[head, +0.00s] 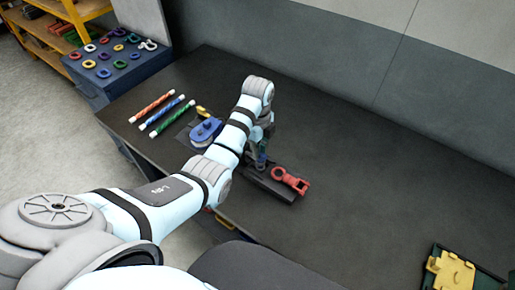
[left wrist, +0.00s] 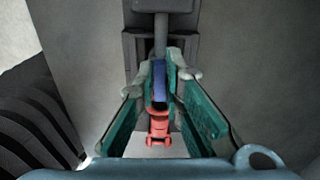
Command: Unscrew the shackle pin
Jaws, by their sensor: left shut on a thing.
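My left gripper (head: 262,157) reaches down to a dark fixture (head: 262,184) on the bench. In the left wrist view its green-padded fingers (left wrist: 172,78) close in around a narrow blue piece (left wrist: 159,82). The blue piece appears to belong to the shackle; the fingers hide where the pin meets it. A red fitting with a ring and a forked end (head: 291,181) lies at the fixture's right side, and it also shows below the blue piece in the left wrist view (left wrist: 159,127). My right gripper is not in view.
A blue pulley block (head: 205,130) and several coloured rods (head: 166,112) lie left of my arm. A dark stand with coloured shackles (head: 115,72) is at the back left. A green tray (head: 437,256) holds yellow pieces at the right. The bench between fixture and tray is clear.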

